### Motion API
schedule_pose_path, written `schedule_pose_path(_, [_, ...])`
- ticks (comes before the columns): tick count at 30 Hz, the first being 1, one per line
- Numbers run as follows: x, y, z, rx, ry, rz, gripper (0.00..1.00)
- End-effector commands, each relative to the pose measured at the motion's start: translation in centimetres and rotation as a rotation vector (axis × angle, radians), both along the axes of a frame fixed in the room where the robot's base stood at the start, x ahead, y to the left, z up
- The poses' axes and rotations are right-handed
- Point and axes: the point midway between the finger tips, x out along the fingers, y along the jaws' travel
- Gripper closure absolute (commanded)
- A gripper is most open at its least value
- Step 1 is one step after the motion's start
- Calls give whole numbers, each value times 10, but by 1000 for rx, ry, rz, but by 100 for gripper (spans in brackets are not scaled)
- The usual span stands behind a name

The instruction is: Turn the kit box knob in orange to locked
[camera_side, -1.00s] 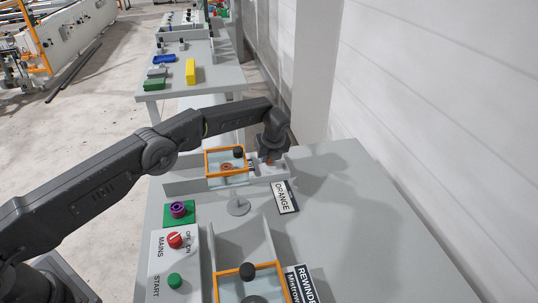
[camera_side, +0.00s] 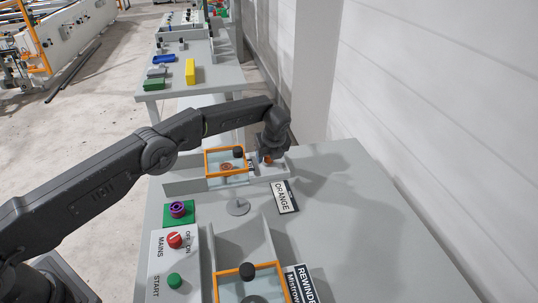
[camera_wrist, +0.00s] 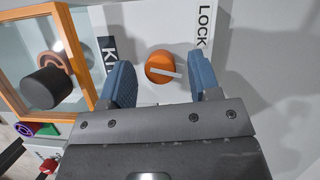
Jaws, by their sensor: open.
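The orange kit box knob (camera_wrist: 160,67) sits on a pale panel in the wrist view, with a white pointer bar running toward the right and slightly down. A label starting "LOCK" (camera_wrist: 204,25) is right of it, and a label starting "KI" (camera_wrist: 108,50) is left of it. My gripper (camera_wrist: 163,80) is open, its blue fingers on either side of the knob, apart from it. In the side view the knob (camera_side: 267,159) shows small below my gripper (camera_side: 268,157). The "ORANGE" sign (camera_side: 284,197) lies on the table in front.
An orange-framed clear lid with a black knob (camera_side: 226,162) stands just left of the kit box panel. A purple knob on a green base (camera_side: 178,210) and the MAINS/START panel (camera_side: 174,262) are nearer. The table's right side (camera_side: 370,230) is clear.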

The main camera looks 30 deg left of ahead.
Motion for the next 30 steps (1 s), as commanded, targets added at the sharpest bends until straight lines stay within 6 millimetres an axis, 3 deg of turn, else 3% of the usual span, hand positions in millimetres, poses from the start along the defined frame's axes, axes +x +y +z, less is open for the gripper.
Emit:
schedule_pose_path(18, [-28,-36,108,0,-2,-1,43])
schedule_pose_path(24, [-31,-40,122,-1,-1,0,43])
schedule_pose_path(30, [-32,-40,123,0,0,0,43])
